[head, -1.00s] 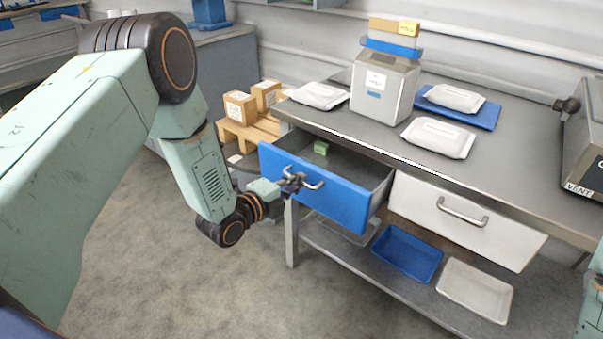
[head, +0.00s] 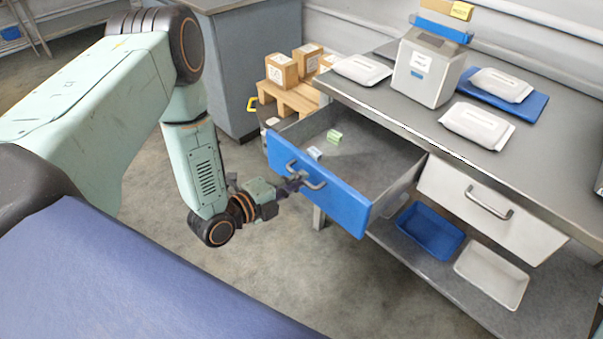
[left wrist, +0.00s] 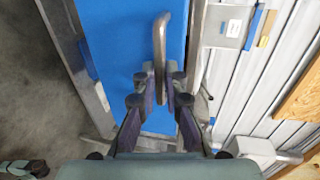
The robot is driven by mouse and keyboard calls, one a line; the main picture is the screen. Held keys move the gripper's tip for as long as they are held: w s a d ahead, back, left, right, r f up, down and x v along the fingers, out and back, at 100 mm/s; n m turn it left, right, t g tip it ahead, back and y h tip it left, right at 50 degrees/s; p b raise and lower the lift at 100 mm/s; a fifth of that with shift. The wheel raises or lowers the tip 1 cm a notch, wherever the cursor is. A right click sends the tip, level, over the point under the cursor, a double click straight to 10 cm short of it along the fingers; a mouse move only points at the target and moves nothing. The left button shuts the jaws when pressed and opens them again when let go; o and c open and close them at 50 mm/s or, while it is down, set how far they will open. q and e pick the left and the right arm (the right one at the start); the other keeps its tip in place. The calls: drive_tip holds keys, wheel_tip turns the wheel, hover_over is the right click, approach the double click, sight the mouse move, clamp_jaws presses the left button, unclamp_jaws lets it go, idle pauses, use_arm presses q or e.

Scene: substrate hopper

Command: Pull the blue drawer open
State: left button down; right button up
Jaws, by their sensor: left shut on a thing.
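The blue drawer (head: 335,205) stands pulled out from the left side of the workbench, with its grey inside showing. A small green block (head: 334,136) and a small pale item (head: 314,153) lie in it. My left gripper (head: 296,184) is at the drawer's metal handle (head: 317,184), at the left part of the blue front. In the left wrist view the fingers (left wrist: 160,85) are shut around the handle bar (left wrist: 160,40) against the blue front (left wrist: 120,40). My right gripper is not in view.
A white drawer (head: 460,205) beside the blue one is closed. White packs (head: 477,125) and a grey container (head: 424,75) stand on the bench top (head: 400,110). A blue tray (head: 430,232) and a white tray (head: 492,272) lie on the lower shelf. Cartons (head: 282,70) sit on a pallet behind. Floor is clear in front.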

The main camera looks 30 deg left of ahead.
use_arm(q)
drive_tip(key=shift+a, duration=0.1)
drive_tip(key=c, duration=1.4)
unclamp_jaws()
drive_tip(key=shift+s, duration=0.15)
drive_tip(key=v, duration=1.1)
drive_tip(key=shift+s, duration=0.3)
drive_tip(key=shift+a+r, duration=0.1)
